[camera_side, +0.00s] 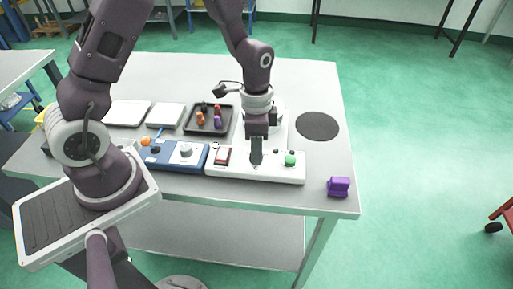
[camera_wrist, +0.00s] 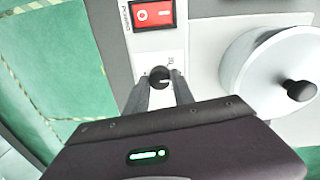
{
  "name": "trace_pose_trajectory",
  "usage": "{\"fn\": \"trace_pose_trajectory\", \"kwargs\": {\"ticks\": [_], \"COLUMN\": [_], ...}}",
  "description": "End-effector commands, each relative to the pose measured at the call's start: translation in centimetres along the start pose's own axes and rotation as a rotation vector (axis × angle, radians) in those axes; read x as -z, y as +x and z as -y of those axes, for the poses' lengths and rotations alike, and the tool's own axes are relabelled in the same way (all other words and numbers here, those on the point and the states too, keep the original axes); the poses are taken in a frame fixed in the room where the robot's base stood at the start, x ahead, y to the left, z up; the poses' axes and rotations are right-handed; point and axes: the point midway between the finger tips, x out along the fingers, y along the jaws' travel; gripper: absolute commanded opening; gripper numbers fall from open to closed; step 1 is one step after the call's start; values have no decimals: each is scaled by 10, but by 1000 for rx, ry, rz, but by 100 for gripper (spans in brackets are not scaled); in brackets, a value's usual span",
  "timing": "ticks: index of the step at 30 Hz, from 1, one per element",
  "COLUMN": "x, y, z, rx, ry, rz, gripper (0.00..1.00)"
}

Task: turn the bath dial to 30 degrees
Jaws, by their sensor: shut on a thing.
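A small black dial (camera_wrist: 159,77) with a light mark sits on the white control panel (camera_side: 240,175), below a red rocker switch (camera_wrist: 152,14) in the wrist view. My gripper (camera_wrist: 161,84) is over the panel with its two fingers on either side of the dial, shut on it. In the side view my gripper (camera_side: 256,157) points straight down at the panel, between the red switch and a green button (camera_side: 290,159). There the fingers hide the dial. The small print around the dial is too blurred to read its angle.
A white round vessel (camera_wrist: 250,60) with a black lid knob stands close beside the dial. A blue panel (camera_side: 158,158) with a grey knob adjoins on the left. A dark tray (camera_side: 190,127) holds small parts. A purple block (camera_side: 339,187) and black disc (camera_side: 317,126) lie right.

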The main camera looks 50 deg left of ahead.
Motion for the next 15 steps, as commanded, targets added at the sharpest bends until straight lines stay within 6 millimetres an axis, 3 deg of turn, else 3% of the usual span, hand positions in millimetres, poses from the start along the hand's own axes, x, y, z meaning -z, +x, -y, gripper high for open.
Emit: {"fn": "trace_pose_trajectory", "kwargs": {"ticks": [15], "x": [-1], "y": [0], "z": [0], "rx": [-1], "ry": [-346], "rz": [-20], "gripper": [0]}}
